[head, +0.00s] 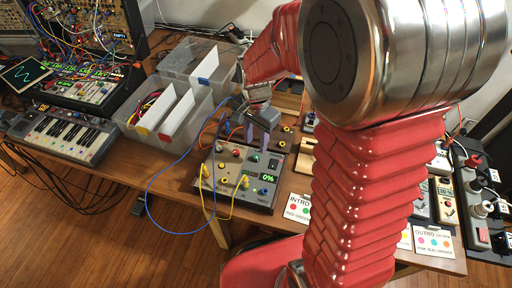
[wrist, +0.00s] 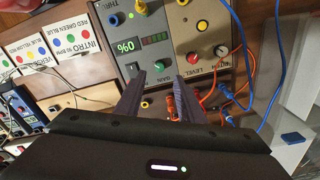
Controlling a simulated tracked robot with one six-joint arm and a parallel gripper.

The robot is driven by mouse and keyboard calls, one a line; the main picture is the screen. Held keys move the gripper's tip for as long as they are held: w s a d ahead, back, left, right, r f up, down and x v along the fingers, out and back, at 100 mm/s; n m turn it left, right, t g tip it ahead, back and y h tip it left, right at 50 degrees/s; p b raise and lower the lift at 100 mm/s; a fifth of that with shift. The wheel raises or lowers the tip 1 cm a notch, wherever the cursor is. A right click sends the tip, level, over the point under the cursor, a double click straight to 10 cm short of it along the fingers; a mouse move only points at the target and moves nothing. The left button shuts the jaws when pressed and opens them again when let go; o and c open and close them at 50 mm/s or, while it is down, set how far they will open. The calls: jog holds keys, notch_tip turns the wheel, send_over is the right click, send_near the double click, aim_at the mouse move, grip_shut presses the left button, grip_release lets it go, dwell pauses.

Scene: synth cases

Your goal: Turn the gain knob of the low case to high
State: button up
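The low case (head: 230,198) is a grey-panelled box at the front edge of the table, with a display (head: 268,177) reading 0%. In the wrist view the case (wrist: 158,20) appears upside down. A green button or knob (wrist: 160,65) and a red knob (wrist: 193,58) sit in the same row. My gripper (wrist: 160,80) is open and empty, fingers pointing down over the case's back edge, apart from the knobs.
Blue, orange and yellow cables plug into and around the case; a blue cable (head: 150,190) loops over the table's front edge. Clear bins (head: 205,110) stand behind left, a small keyboard (head: 62,135) farther left.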

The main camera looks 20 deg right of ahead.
notch_tip(320, 180, up, 7)
jog(key=shift+f, duration=0.2)
dwell(0.6)
jog(key=s+r+n+t, duration=0.5)
jog(key=s+r+n, duration=0.6)
jog(key=s, duration=0.4)
jog(key=shift+d+r+t, duration=0.2)
jog(key=shift+r+t, duration=0.1)
jog(key=shift+r, duration=0.15)
